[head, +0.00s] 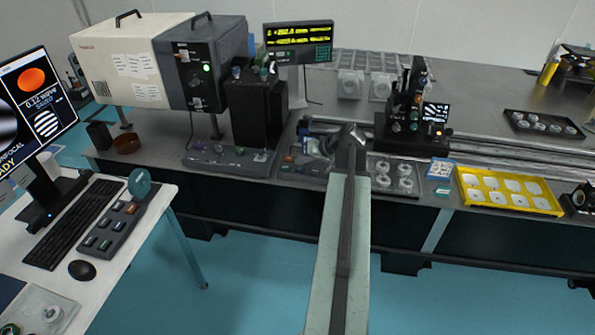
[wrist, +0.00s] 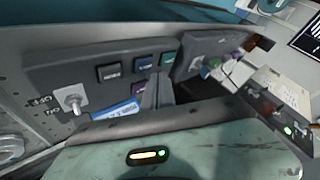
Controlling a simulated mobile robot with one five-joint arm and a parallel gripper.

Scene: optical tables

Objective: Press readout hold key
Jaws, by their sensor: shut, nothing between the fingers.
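A digital readout (head: 298,38) with yellow digits stands at the back centre in the head view. In the wrist view, a dark control panel (wrist: 60,80) carries a black key (wrist: 112,73), a dark blue key (wrist: 145,64), a green key (wrist: 168,58) and a purple key (wrist: 138,89). Their lettering is too small to read surely, so I cannot tell which is the hold key. My gripper (wrist: 157,93) is shut and empty, with its tips close to the panel by the purple and green keys. Contact cannot be told.
A toggle switch (wrist: 72,100) stands on the panel's left, and a blue label (wrist: 115,111) lies along its near edge. A yellow tray (head: 508,207) and an optics rail stand to the right. A desk with a keyboard (head: 75,222) is at left.

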